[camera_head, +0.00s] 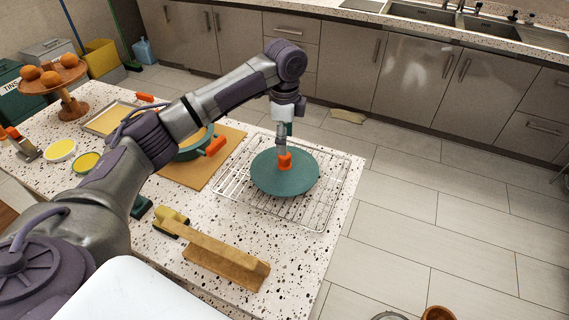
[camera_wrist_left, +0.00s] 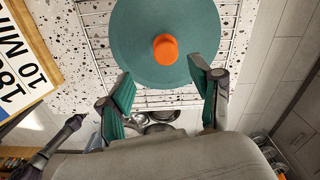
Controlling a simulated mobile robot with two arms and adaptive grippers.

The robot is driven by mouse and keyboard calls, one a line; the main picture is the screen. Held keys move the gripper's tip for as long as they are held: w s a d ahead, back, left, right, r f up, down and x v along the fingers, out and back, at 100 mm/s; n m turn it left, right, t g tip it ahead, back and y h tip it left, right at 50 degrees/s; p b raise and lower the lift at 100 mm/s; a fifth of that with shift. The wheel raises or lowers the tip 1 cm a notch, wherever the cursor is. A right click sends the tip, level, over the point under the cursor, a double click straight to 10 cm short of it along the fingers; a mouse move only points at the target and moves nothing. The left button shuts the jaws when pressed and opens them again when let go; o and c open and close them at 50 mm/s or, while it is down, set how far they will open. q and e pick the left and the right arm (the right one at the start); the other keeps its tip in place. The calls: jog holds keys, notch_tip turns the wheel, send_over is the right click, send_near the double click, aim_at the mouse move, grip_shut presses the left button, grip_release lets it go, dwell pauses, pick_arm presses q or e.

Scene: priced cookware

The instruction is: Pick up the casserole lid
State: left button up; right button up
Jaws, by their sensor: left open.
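The casserole lid (camera_head: 272,180) is a round teal disc with an orange knob (camera_head: 284,161). It lies flat on a wire rack (camera_head: 320,210) near the right end of the speckled table. In the left wrist view the lid (camera_wrist_left: 135,50) and its orange knob (camera_wrist_left: 165,49) show ahead of the fingers. My left gripper (camera_head: 284,146) points down over the lid, right at the knob in the head view. In the left wrist view its teal fingers (camera_wrist_left: 160,92) are spread apart with nothing between them.
A teal casserole (camera_head: 195,148) with orange handles stands on a wooden board (camera_head: 215,175), partly behind my left arm. A cake stand (camera_head: 65,90) with orange balls stands at the left. Floor lies beyond the table's right edge.

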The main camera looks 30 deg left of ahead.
aim_at(285, 159)
pick_arm(q)
notch_tip(285, 159, down, 3)
jog(key=shift+w+r, duration=0.15)
jog(key=shift+r, duration=0.05)
jog(key=shift+w+a+f+p, duration=0.1)
jog(key=shift+a+f+p, duration=0.05)
jog(key=shift+f+p, duration=0.65)
notch_tip(285, 159, down, 3)
jog(key=shift+w+r, duration=0.1)
jog(key=shift+f+p, duration=0.3)
jog(key=shift+f, duration=0.15)
jog(key=shift+a+f, duration=0.1)
jog(key=shift+f, duration=0.1)
grip_shut()
pick_arm(e)
jog(key=shift+w+a+r, duration=0.1)
jog(key=shift+w+r, duration=0.35)
jog(key=shift+r, duration=0.15)
jog(key=shift+w+r, duration=0.4)
jog(key=shift+r, duration=0.2)
